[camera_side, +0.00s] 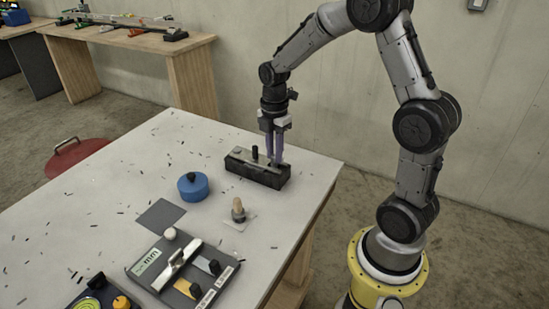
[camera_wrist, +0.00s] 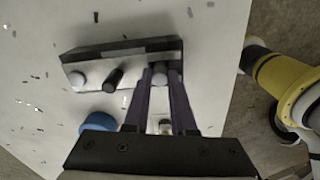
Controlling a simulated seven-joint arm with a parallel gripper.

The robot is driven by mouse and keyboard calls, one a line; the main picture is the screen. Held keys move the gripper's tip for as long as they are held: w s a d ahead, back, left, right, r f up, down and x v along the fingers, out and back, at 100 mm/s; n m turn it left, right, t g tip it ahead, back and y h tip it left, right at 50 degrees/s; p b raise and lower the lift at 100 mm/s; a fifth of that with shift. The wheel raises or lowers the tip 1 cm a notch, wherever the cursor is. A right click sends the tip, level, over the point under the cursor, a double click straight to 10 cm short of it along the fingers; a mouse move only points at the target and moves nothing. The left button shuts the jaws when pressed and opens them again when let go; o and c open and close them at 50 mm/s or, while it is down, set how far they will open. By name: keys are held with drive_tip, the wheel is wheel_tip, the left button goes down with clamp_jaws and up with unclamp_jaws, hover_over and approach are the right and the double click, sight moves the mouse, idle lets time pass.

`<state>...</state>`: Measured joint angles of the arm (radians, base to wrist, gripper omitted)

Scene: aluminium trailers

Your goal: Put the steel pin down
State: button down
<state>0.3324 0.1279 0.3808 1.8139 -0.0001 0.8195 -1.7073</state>
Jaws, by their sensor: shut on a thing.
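The black block (camera_side: 245,170) stands on the table; it also shows in the wrist view (camera_wrist: 125,55). A grey steel pin (camera_wrist: 160,74) is between the fingertips at the block's right end in the wrist view. My gripper (camera_side: 275,160) points down at the block's right end and is shut on this pin; its purple fingers (camera_wrist: 160,82) flank it. A dark pin (camera_wrist: 113,78) and a pale round top (camera_wrist: 80,79) stand further left along the block. The fingers hide the held pin in the side view, and I cannot tell how deep it sits.
A blue round container (camera_side: 193,187) with a dark knob and a wooden-handled tool (camera_side: 238,208) stand close by. A grey mat (camera_side: 160,215) and a gauge tray (camera_side: 150,262) lie nearer the camera. Small dark slivers litter the tabletop (camera_side: 130,175). The far left is mostly free.

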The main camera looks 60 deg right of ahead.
wheel_tip(320, 180, up, 9)
drive_tip(key=shift+r, duration=0.2)
drive_tip(key=a+r+n, duration=0.1)
drive_tip(key=a+n, duration=0.9)
drive_tip(key=a, duration=1)
drive_tip(key=s+a+r+n, duration=0.1)
drive_tip(key=s+a+n, duration=0.4)
drive_tip(key=a, duration=0.5)
drive_tip(key=s+a+n, duration=0.3)
drive_tip(key=s+a, duration=0.5)
drive_tip(key=a, duration=0.1)
drive_tip(key=shift+w+a+f, duration=1.45)
drive_tip(key=shift+a+f, duration=0.5)
drive_tip(key=shift+f, duration=0.2)
drive_tip(key=shift+w+a+f, duration=1.4)
drive_tip(key=shift+a+f, duration=0.5)
drive_tip(key=shift+f, duration=0.2)
drive_tip(key=shift+w+a+f, duration=1.45)
drive_tip(key=shift+a+f, duration=0.5)
drive_tip(key=shift+f, duration=0.2)
